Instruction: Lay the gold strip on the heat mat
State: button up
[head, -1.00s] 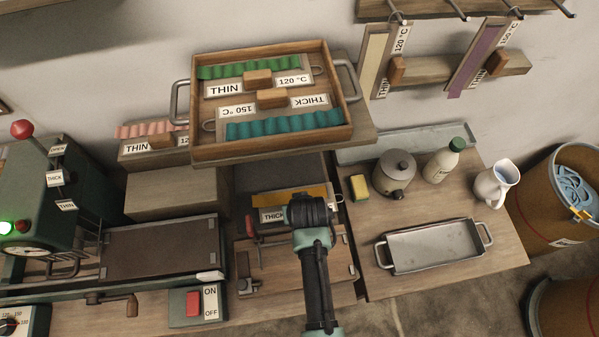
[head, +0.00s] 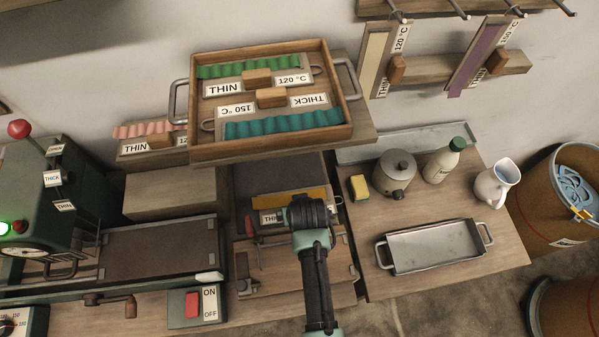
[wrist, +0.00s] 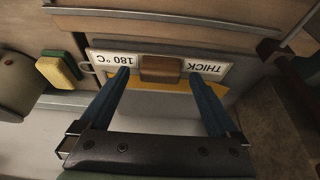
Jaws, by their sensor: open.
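The gold strip (head: 305,195) lies on a holder with a brown grip block (wrist: 161,69) and labels reading THICK and 180 °C. In the wrist view a narrow band of the gold strip (wrist: 153,84) shows below the block. My gripper (wrist: 159,75) is open, its blue fingers apart on either side of the block. In the head view my gripper (head: 307,210) covers part of the holder and its label. I cannot tell whether the fingertips are down beside the block. A dark brown flat pad (head: 160,250), likely the heat mat, lies bare on the machine at left.
A wooden tray (head: 352,100) with green and teal strips overhangs behind the gold strip. A metal pan (head: 435,249), pot (head: 395,174), bottle (head: 444,160) and yellow sponge (head: 359,188) stand at right. The ON/OFF switch box (head: 193,304) sits in front of the pad.

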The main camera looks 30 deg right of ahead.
jog(key=v, duration=1.3)
